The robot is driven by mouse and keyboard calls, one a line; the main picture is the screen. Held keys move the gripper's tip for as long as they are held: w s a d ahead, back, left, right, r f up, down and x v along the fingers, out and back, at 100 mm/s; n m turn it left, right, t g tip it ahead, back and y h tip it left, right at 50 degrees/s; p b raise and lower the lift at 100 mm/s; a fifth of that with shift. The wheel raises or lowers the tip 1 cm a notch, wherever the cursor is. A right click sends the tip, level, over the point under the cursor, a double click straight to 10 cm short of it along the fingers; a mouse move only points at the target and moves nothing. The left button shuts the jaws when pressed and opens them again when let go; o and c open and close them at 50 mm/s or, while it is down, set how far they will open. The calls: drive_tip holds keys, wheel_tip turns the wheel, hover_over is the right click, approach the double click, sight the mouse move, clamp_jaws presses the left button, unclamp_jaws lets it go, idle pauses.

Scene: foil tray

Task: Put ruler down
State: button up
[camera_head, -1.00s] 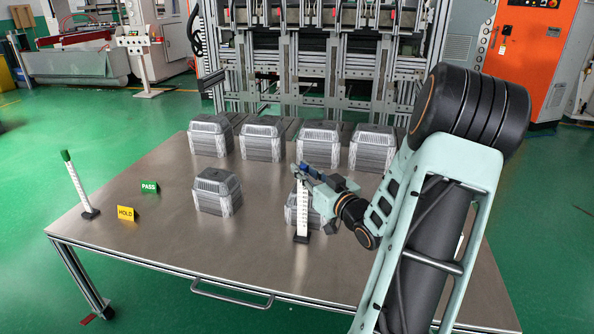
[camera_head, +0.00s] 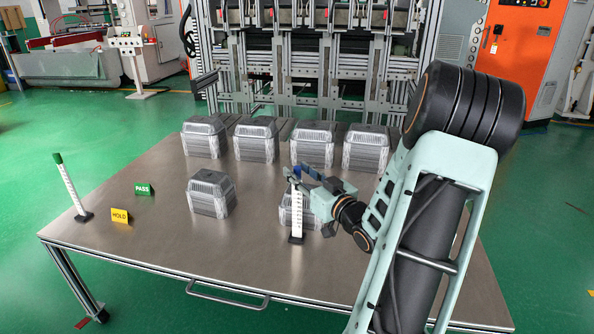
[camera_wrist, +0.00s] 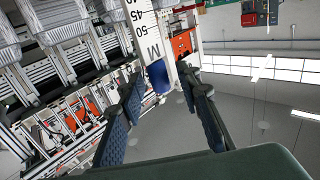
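A white ruler (camera_head: 296,212) with a blue top and a black foot stands upright on the table, right of the table's middle. Its foot appears to rest on the tabletop. My gripper (camera_head: 298,174) is at the ruler's upper end. In the wrist view, the ruler (camera_wrist: 142,30) with its blue end lies between the fingertips of my gripper (camera_wrist: 160,78). The fingers are spread, with a visible gap beside the blue end. A second ruler (camera_head: 71,190) with a green top stands upright at the table's left.
A foil tray stack (camera_head: 211,194) stands left of the ruler; another (camera_head: 284,208) is partly hidden right behind it. Several stacks line the back edge. A yellow HOLD sign (camera_head: 120,216) and green PASS sign (camera_head: 144,190) stand at left. The table front (camera_head: 200,255) is clear.

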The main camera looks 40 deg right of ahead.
drive_tip(key=s+p, duration=0.2)
drive_tip(key=s, duration=0.8)
drive_tip(key=shift+s+a, duration=0.4)
drive_tip(key=shift+a, duration=0.05)
